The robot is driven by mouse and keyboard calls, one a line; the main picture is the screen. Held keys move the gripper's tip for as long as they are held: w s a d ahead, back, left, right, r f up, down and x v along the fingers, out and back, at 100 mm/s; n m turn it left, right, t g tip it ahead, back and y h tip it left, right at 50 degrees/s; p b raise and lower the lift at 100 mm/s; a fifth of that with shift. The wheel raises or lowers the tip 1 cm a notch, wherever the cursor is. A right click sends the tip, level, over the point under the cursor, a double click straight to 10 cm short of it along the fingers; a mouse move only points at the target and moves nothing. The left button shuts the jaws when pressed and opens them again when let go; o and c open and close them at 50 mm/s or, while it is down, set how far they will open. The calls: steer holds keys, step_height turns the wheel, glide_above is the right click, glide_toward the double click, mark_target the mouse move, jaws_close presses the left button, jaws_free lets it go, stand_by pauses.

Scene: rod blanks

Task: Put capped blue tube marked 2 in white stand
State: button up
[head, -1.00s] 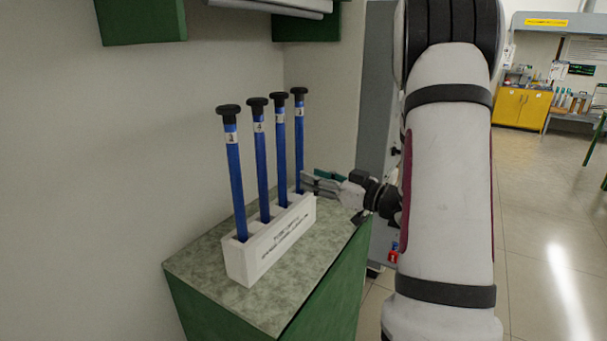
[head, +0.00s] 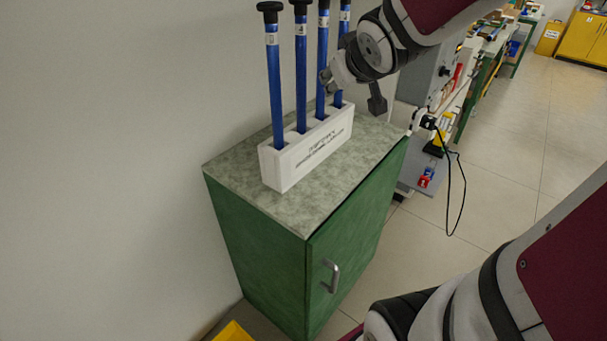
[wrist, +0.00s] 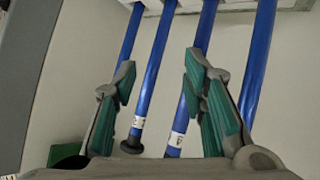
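The white stand (head: 274,168) sits on a small green cabinet's top and holds several upright blue tubes in a row, such as the leftmost tube (head: 275,95) with its black cap (head: 270,8). Their white labels are too small to read surely, so I cannot tell which is marked 2. My gripper (wrist: 160,68) is open in the wrist view, its green-padded fingers apart. One capped blue tube (wrist: 152,85) shows between the fingers; contact is not clear. Another tube (wrist: 187,95) passes behind the right finger. In the head view my wrist overlaps the right-hand tubes and the fingertips are unclear.
The cabinet top (head: 235,170) is clear around the stand. A wall stands close behind the tubes. Grey equipment with a hanging black cable (head: 463,190) is to the right of the cabinet. A yellow object (head: 233,332) lies at the lower left.

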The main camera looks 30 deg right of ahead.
steer(key=s+a+f+g+y, duration=0.2)
steer(key=s+a+g, duration=0.1)
steer(key=s+a, duration=0.6)
steer(key=s+a+f+n+g+y, duration=0.1)
steer(key=s+a+g, duration=0.3)
steer(key=s+a, duration=0.5)
steer(key=s+f+y, duration=0.1)
steer(key=s, duration=0.4)
steer(key=shift+a, duration=0.15)
step_height(320, 180, up, 4)
steer(key=p, duration=0.3)
steer(key=shift+s+f+t, duration=0.1)
steer(key=shift+f+t, duration=0.05)
steer(key=shift+t, duration=0.25)
